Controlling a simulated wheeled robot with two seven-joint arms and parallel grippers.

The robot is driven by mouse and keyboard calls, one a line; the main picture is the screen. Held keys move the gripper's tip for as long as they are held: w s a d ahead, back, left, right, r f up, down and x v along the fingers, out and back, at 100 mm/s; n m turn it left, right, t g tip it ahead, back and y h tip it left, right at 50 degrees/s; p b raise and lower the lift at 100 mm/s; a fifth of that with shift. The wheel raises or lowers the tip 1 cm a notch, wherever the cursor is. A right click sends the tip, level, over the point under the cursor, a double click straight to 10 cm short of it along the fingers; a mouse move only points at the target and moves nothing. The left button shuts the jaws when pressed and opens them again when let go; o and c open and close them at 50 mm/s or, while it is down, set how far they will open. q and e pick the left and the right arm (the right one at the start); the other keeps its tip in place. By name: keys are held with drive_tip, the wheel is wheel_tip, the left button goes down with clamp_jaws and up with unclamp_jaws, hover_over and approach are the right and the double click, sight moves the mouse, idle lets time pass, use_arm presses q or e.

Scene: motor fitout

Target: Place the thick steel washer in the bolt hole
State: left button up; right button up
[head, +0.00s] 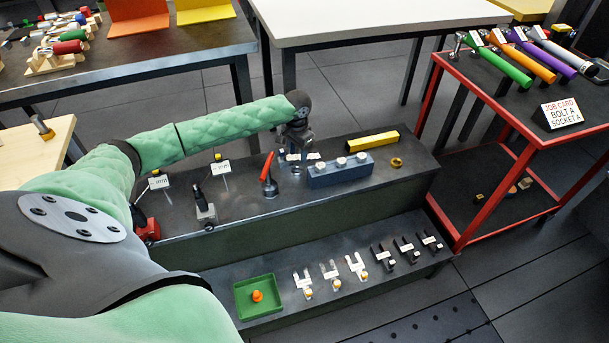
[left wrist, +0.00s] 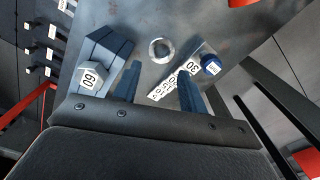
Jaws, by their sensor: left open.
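A steel ring, which looks like the thick washer (left wrist: 161,50), lies flat on the dark bench in the left wrist view. In the head view a small grey ring (head: 297,169) shows just below my left gripper (head: 294,150). My left gripper (left wrist: 160,68) is open and empty, its two fingers pointing down toward the bench with the ring just beyond the tips and between them. A blue block (head: 340,174) with several white-topped pieces stands to the right; it also shows in the left wrist view (left wrist: 105,48). I cannot make out the bolt hole. My right gripper is out of view.
A numbered strip (left wrist: 166,87) and a blue cap (left wrist: 210,65) lie beside the ring. A red-handled tool (head: 268,173), a yellow bar (head: 372,142) and a brass ring (head: 396,162) are on the bench. A green tray (head: 243,303) sits on the lower step. A red cart (head: 490,190) stands right.

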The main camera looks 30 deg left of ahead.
sight(297, 172)
use_arm(q)
drive_tip(key=shift+f, duration=0.9)
drive_tip(key=shift+s+a+f, duration=0.1)
drive_tip(key=shift+s+f, duration=0.05)
drive_tip(key=shift+f, duration=0.35)
wheel_tip(297, 172, down, 3)
drive_tip(key=shift+f, duration=0.6)
drive_tip(key=shift+c, duration=0.4)
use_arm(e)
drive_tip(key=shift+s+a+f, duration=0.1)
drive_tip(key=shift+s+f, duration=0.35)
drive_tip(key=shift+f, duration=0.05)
